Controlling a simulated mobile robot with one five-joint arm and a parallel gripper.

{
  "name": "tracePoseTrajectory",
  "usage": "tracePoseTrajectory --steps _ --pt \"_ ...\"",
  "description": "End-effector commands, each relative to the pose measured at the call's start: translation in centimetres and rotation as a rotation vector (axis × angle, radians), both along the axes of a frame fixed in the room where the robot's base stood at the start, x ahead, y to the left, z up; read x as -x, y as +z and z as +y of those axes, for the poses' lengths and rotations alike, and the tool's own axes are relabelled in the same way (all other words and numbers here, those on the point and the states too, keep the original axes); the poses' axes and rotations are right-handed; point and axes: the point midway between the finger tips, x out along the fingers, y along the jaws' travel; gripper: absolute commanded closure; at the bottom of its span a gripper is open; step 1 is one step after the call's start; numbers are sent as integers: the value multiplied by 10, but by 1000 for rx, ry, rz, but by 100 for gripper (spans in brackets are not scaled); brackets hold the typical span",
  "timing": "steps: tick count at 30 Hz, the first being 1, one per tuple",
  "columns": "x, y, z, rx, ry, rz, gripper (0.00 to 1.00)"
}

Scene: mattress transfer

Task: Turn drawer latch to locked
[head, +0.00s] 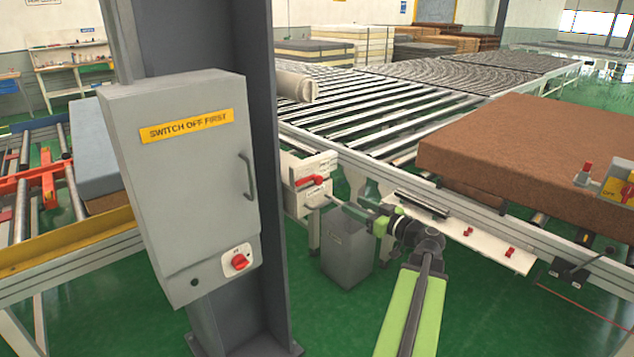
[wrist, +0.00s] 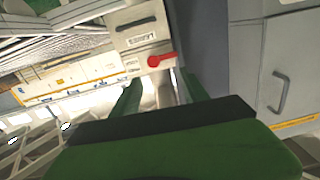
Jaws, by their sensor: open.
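The red drawer latch (head: 312,180) sits on the front of a pale drawer unit (head: 300,204) beside the grey column. My gripper (head: 364,211) is to the right of and a little below the latch in the head view. In the wrist view its green fingers (wrist: 162,92) are spread apart, empty, and point toward the latch without visible contact.
A grey cabinet (head: 178,200) with a handle and red rotary switch (head: 239,261) stands left of the drawer unit. A grey bin (head: 347,247) is below my gripper. A roller conveyor (head: 370,105) and a brown mattress (head: 530,150) lie behind and right.

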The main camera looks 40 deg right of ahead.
Motion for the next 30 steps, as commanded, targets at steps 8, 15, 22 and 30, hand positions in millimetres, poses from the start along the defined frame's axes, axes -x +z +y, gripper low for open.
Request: tracePoseTrajectory --steps 8,15,22,30 --pt "11 9 -17 31 -38 -40 48" --pt "-34 9 -22 29 -36 -39 48" --pt "-92 9 -27 29 -39 -38 48" --pt "-144 9 -31 29 -41 -38 48"
